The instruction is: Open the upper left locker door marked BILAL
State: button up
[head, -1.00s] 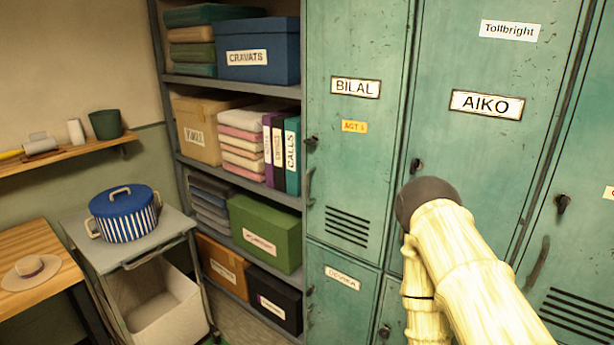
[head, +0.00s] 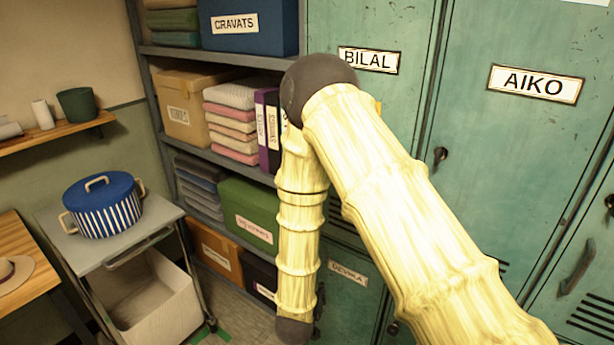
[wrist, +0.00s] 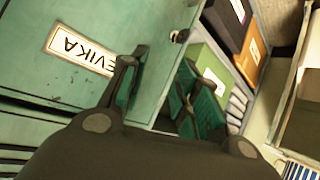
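The green upper left locker door (head: 345,28) carries the BILAL plate (head: 369,60) and looks shut in the head view. My arm covers much of its lower part, so its handle and latch are hidden there. My gripper (wrist: 157,82) shows in the wrist view with its two fingers apart and nothing visible between them but locker surface behind. It is in front of the lockers near the DEVIKA plate (wrist: 78,52), which appears upside down. The gripper itself is not visible in the head view.
The AIKO locker (head: 500,150) stands right of BILAL, with the DEVIKA locker (head: 350,290) below. A shelf unit with a green box (head: 250,212) adjoins on the left. A trolley (head: 75,250) holds a blue striped pot (head: 102,207). A little floor shows between trolley and shelves.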

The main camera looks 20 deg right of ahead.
jog(key=w+a+r+m+t+h, duration=0.1)
jog(key=w+a+r+m+h, duration=0.2)
jog(key=r, duration=0.6)
jog(key=w+r+m+t+h, duration=0.1)
jog(key=w+r+h, duration=0.3)
jog(key=r, duration=0.5)
jog(key=a+r+m+g+h, duration=0.3)
jog(key=r+m+g+h, duration=0.15)
jog(key=r, duration=1.05)
jog(key=shift+t+y, duration=0.55)
jog(key=x, duration=0.3)
jog(key=p+x, duration=0.1)
jog(key=x, duration=0.2)
jog(key=p+x, duration=0.1)
jog(key=x, duration=0.3)
jog(key=shift+w+a+f, duration=0.1)
jog(key=shift+w+f, duration=0.1)
jog(key=shift+f, duration=0.2)
grip_shut()
